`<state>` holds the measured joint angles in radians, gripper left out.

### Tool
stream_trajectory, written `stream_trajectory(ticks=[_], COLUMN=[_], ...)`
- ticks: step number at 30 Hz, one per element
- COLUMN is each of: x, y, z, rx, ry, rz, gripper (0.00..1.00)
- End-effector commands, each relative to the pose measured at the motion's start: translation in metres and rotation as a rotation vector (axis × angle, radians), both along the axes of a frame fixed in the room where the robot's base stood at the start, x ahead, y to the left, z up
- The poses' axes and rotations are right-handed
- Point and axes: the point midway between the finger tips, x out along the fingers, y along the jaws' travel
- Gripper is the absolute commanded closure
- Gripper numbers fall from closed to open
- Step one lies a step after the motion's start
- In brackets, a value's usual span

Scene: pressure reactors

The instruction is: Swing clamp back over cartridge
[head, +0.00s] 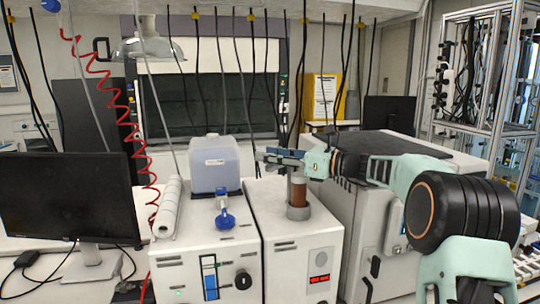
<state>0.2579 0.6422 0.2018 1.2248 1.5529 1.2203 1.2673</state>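The brown cartridge (299,192) stands upright in a round grey holder (298,212) on top of the right-hand white unit (280,232). My gripper (272,158) reaches in from the right, level, with its dark fingers just above the cartridge's top. The fingers point left. A thin upright post stands beside the cartridge, partly behind the gripper. The clamp cannot be told apart from the fingers at this size, so its position and any contact are unclear. Whether the fingers are open or shut is also unclear.
A paper roll (169,208) and a monitor (66,198) are to the left. A large grey cabinet (370,215) stands behind my arm. Cables hang behind.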

Motion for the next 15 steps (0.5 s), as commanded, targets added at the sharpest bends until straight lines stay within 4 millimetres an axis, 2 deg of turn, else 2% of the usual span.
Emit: stream_trajectory(ticks=[5, 15], x=[-0.008, -0.038], y=[-0.022, -0.085], z=[0.000, 0.001], rx=[0.000, 0.000], ry=[0.001, -0.001], rz=[-0.004, -0.003], gripper=[0.61, 0.61])
